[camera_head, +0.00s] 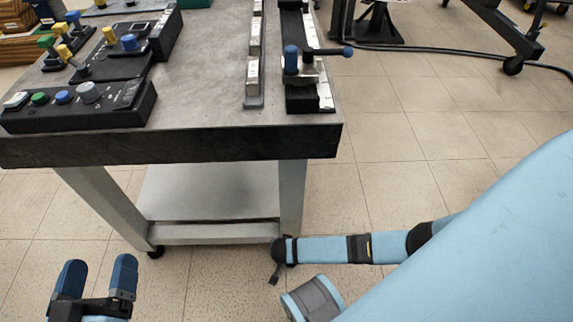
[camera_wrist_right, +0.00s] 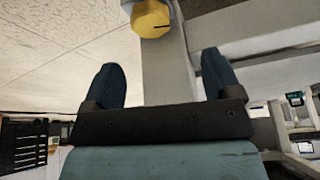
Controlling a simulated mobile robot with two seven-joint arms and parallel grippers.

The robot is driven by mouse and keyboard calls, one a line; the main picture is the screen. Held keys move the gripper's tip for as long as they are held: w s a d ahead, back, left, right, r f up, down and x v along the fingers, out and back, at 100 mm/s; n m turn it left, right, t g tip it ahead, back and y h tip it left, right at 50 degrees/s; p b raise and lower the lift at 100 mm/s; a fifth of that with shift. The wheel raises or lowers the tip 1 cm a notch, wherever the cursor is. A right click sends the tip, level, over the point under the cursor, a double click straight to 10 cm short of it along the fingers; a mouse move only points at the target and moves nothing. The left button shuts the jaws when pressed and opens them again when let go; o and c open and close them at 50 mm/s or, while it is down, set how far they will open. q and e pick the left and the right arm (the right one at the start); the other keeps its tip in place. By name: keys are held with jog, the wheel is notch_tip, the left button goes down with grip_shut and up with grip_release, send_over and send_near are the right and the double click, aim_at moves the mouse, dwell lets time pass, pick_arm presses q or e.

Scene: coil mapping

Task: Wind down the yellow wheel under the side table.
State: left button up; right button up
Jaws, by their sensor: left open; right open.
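The yellow wheel (camera_wrist_right: 151,18) shows at the top of the right wrist view, on a pale table leg, with its upper edge close to the frame edge. My right gripper (camera_wrist_right: 160,60) is open there, its two dark blue fingers apart and empty. The wheel lies beyond the fingertips, a little left of the middle between them, and is not gripped. In the head view the wheel is hidden. The side table (camera_head: 200,148) stands ahead with a lower shelf (camera_head: 205,195). My left gripper (camera_head: 97,275) is open and empty at the bottom left, apart from the table.
A black control box (camera_head: 80,113) with buttons and knobs stands on the table's left. A black rail with a blue-handled lever (camera_head: 318,52) sits at its right edge. A black cable (camera_head: 455,52) and a wheeled stand (camera_head: 512,64) are at the back right. Tiled floor is clear around the table.

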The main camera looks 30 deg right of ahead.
pick_arm(q)
jog(key=shift+s+a+f+n+g+y+p, duration=0.15)
jog(key=shift+a+f+g+y+p, duration=0.5)
jog(key=shift+p, duration=1.1)
jog(key=shift+s+a+f+n+g+y+p, duration=0.2)
jog(key=shift+a+f+y+p, duration=0.65)
jog(key=shift+p, duration=0.9)
pick_arm(e)
jog(key=v, duration=0.7)
pick_arm(q)
jog(key=shift+w+r, duration=0.15)
jog(key=shift+r, duration=0.1)
pick_arm(e)
jog(key=shift+s+r, duration=0.1)
jog(key=shift+s, duration=0.05)
